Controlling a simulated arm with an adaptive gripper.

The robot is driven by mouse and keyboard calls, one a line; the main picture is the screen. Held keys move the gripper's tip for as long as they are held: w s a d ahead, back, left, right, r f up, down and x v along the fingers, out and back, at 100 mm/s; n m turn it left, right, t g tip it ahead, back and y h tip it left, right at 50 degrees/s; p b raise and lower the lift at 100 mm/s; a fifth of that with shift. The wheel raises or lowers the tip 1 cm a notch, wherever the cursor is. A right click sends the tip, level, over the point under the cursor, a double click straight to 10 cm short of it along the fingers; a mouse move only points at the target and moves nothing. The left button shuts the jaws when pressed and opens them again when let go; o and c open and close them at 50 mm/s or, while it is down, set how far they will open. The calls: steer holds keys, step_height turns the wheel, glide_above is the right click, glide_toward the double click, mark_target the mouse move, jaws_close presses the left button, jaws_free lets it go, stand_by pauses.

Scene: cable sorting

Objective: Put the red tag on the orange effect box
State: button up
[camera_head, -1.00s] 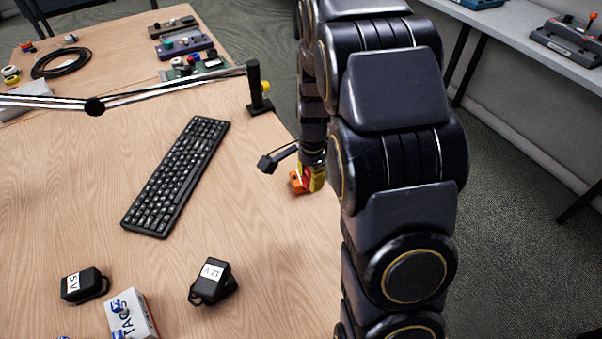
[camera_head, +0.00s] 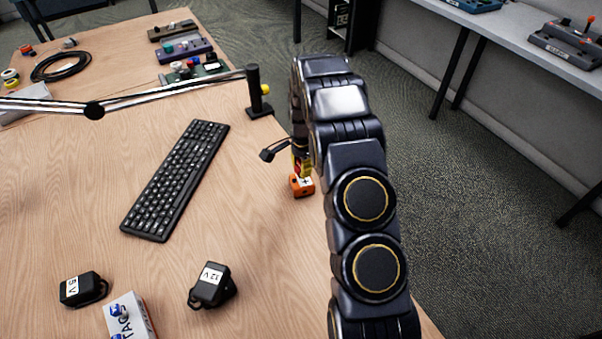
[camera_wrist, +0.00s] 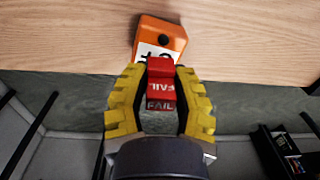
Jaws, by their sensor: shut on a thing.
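The orange effect box (camera_head: 302,186) sits on the wooden table near its right edge, with a white label on top. It also shows at the top of the wrist view (camera_wrist: 152,33), with a dark round knob. My gripper (camera_wrist: 161,78) has yellow padded fingers and is shut on the red tag (camera_wrist: 161,88), which reads "FAIL". In the wrist view the tag's far end overlaps the near part of the box and its label. I cannot tell whether the tag touches the box. In the head view my gripper (camera_head: 300,168) is just above the box, and the tag is mostly hidden.
A black keyboard (camera_head: 176,178) lies left of the box. A lamp post (camera_head: 256,92) stands behind it. Two black adapters (camera_head: 211,286) (camera_head: 82,289) and a tags box (camera_head: 130,318) are at the front. The table's right edge is close to the box.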

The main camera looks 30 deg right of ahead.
steer(key=shift+f, duration=1.3)
steer(key=shift+f, duration=0.15)
steer(key=o, duration=0.8)
steer(key=r, duration=1.2)
steer(key=shift+s+r, duration=0.2)
steer(key=shift+s, duration=0.05)
steer(key=s+a+r+n+g, duration=0.1)
steer(key=s+a+r+n, duration=0.6)
steer(key=s, duration=0.5)
steer(key=s+a+r+n+g, duration=0.1)
steer(key=s+a+r+n, duration=0.55)
steer(key=s+a, duration=0.35)
steer(key=s+n, duration=0.1)
steer(key=s, duration=0.3)
steer(key=s+n, duration=0.2)
steer(key=s, duration=0.2)
steer(key=s+a+n, duration=0.1)
steer(key=s, duration=0.3)
steer(key=shift+s+r+n, duration=0.15)
steer(key=shift+r+n, duration=0.1)
steer(key=shift+r, duration=0.15)
